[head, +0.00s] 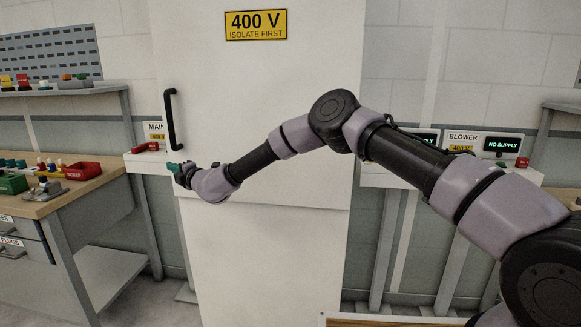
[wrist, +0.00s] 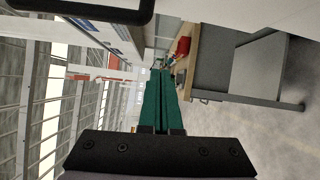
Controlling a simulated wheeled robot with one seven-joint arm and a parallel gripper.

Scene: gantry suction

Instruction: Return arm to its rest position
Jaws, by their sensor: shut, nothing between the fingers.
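My arm reaches across the head view from the lower right, in front of the tall white cabinet (head: 270,240). My gripper (head: 172,166) is at the arm's left end, near the cabinet's left edge and below its black handle (head: 170,120). In the wrist view my gripper's green fingers (wrist: 160,75) lie together, shut, with nothing seen between them. Whether the gripper touches the cabinet cannot be told.
A workbench (head: 60,200) with a red bin (head: 82,170) and small parts stands at the left. A panel marked BLOWER (head: 463,140), reading NO SUPPLY, is at the right behind my arm. A yellow 400 V sign (head: 256,25) is on the cabinet.

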